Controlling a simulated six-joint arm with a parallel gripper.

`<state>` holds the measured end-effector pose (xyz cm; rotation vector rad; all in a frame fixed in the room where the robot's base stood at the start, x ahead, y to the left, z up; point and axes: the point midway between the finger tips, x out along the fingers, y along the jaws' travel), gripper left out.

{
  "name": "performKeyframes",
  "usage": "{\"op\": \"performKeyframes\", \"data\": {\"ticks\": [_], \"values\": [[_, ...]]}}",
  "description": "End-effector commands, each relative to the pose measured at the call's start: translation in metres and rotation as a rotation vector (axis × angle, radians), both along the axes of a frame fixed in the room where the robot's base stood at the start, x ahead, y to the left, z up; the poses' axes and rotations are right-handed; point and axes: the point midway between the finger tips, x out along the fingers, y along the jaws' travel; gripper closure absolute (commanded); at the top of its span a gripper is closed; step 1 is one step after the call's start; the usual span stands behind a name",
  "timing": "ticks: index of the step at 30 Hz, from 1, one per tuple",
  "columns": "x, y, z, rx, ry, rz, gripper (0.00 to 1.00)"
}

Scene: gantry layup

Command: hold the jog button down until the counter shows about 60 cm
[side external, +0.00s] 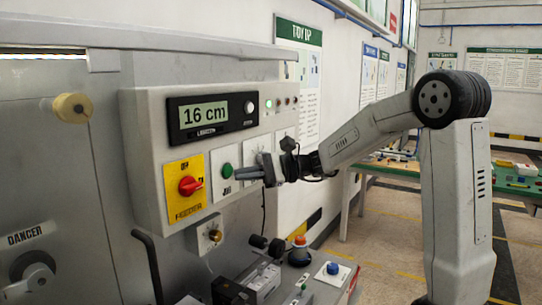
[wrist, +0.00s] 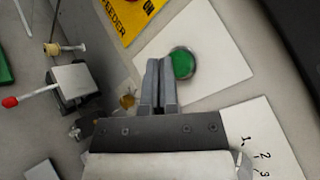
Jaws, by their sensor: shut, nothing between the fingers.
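The green jog button (side external: 227,169) sits on a white plate marked JOG, below and right of the display. My gripper (side external: 238,174) is shut and empty, its fingertips close in front of the plate by the button. In the wrist view the shut fingertips (wrist: 159,64) lie just left of the green button (wrist: 181,64), which shows almost whole. I cannot tell whether the fingers touch it or whether it is pressed.
A red rotary switch (side external: 189,186) on a yellow plate is left of the button. Another white plate (side external: 257,150) is on the right. A small key-switch box (side external: 209,234) hangs below the panel. A lower console carries a blue button (side external: 332,268) and a red-topped knob (side external: 299,241).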

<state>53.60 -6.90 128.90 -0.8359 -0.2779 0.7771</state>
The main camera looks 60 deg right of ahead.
Motion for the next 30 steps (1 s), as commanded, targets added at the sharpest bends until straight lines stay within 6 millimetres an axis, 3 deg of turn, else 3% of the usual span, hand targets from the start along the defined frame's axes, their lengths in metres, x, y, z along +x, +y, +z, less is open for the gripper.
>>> {"op": "performKeyframes", "data": {"ticks": [8, 30], "values": [[-0.004, 0.0, 0.0, -0.001, 0.0, -0.001, 1.0], [-0.049, 0.0, 0.0, 0.0, 0.0, 0.0, 1.0]]}}
